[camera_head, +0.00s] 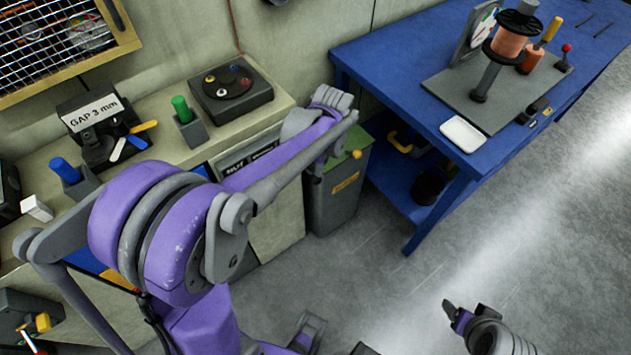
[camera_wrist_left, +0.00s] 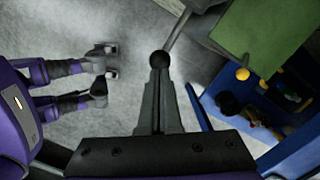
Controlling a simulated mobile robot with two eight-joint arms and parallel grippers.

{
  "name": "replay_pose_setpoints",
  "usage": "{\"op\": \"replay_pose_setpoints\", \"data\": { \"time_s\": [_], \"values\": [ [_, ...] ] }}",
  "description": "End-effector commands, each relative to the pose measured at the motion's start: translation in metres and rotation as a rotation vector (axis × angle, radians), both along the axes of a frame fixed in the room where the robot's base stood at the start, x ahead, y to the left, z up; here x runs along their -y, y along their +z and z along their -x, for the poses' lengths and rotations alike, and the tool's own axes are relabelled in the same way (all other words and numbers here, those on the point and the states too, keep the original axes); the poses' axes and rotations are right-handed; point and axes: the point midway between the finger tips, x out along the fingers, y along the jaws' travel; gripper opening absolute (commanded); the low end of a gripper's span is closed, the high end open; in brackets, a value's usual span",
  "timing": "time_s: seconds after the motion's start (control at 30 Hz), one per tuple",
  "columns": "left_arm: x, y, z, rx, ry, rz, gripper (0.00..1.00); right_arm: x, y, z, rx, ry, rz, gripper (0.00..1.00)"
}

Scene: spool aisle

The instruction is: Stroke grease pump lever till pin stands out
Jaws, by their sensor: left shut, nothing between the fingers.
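A grey cabinet-like box (camera_head: 338,190) with a green top (camera_head: 343,153) and a yellow label stands on the floor between the bench and the blue table. A small yellow knob (camera_head: 357,154) sits at its top edge and also shows in the left wrist view (camera_wrist_left: 242,74). In that view a grey rod (camera_wrist_left: 178,30) ends in a black ball (camera_wrist_left: 160,60). My left gripper (camera_wrist_left: 160,82) is shut and empty, its tips right at the ball; I cannot tell whether they touch. In the head view my forearm hides its fingers. My right gripper (camera_head: 466,312) is low at the right, its opening unclear.
The bench (camera_head: 150,140) holds a "GAP 3 mm" sign (camera_head: 93,112), green and blue handled tools and a dark dial box (camera_head: 231,90). The blue table (camera_head: 400,60) carries a spool (camera_head: 508,45) and a white tray (camera_head: 462,134).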

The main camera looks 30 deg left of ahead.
Motion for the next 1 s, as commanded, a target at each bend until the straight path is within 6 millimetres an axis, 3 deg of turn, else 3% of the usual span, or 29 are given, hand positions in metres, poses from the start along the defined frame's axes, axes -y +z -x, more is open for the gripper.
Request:
{"op": "replay_pose_setpoints", "data": {
  "time_s": [0.03,0.2,0.67,1.0],
  "values": [
    [-0.001,-0.011,0.001,-0.001,0.000,0.000,0.00,0.000,-0.009,0.002,-0.003,0.000,0.000,0.74],
    [-0.002,-0.025,0.001,-0.001,0.000,0.000,0.00,0.000,-0.018,0.003,-0.007,0.000,0.000,0.74],
    [-0.003,-0.028,0.001,0.000,0.000,-0.001,0.00,0.000,-0.020,0.003,-0.007,0.000,0.000,0.74],
    [-0.003,-0.065,0.001,-0.001,0.000,-0.001,0.00,0.000,-0.049,0.006,-0.016,0.000,0.000,0.74]
  ]
}}
